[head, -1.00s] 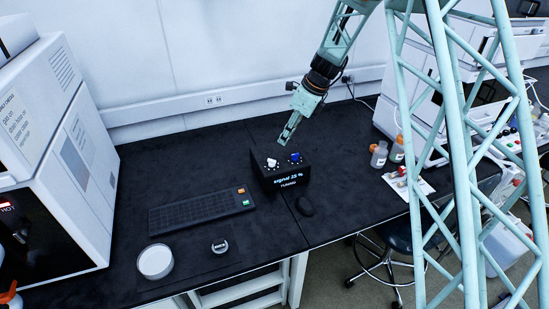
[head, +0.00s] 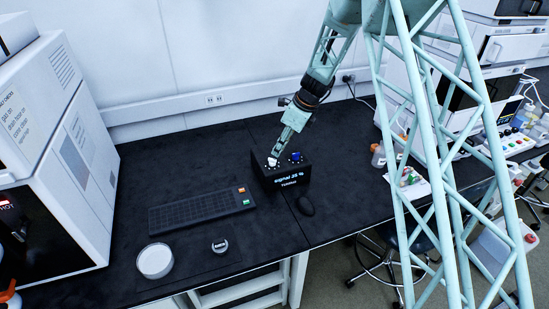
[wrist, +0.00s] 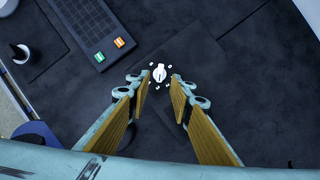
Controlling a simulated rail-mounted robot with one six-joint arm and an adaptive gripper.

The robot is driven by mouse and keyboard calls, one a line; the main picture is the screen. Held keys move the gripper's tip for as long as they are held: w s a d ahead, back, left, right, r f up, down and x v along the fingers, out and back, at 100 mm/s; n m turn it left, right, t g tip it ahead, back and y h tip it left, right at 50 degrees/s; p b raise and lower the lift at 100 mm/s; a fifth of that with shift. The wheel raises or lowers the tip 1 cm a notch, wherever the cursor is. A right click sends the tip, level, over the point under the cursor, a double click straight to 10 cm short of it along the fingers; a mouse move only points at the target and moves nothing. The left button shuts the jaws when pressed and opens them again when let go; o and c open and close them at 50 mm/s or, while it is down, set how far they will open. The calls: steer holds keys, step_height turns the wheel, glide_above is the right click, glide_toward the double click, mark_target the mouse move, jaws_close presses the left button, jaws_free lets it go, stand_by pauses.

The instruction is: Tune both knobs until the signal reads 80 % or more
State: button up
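The black tuner box (head: 262,178) stands on the dark bench. Its front display (head: 291,179) reads "signal" with a small value that looks like 35 %, though the digits are blurred. A white knob (head: 272,162) is on the left of its top and a blue knob (head: 295,157) on the right. My gripper (head: 277,152) is just above the white knob, pointing down at a tilt. In the wrist view, the white knob (wrist: 160,73) shows just beyond and between the parted fingertips, with small marks around it. The fingers are open and hold nothing. The blue knob is not visible there.
A keyboard (head: 200,211) lies left of the box and a black mouse (head: 305,206) in front of it. Small bottles (head: 379,156) stand to the right.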

mark_target(275, 160)
steer(key=shift+x, duration=2.95)
steer(key=shift+c, duration=0.5)
jaws_close()
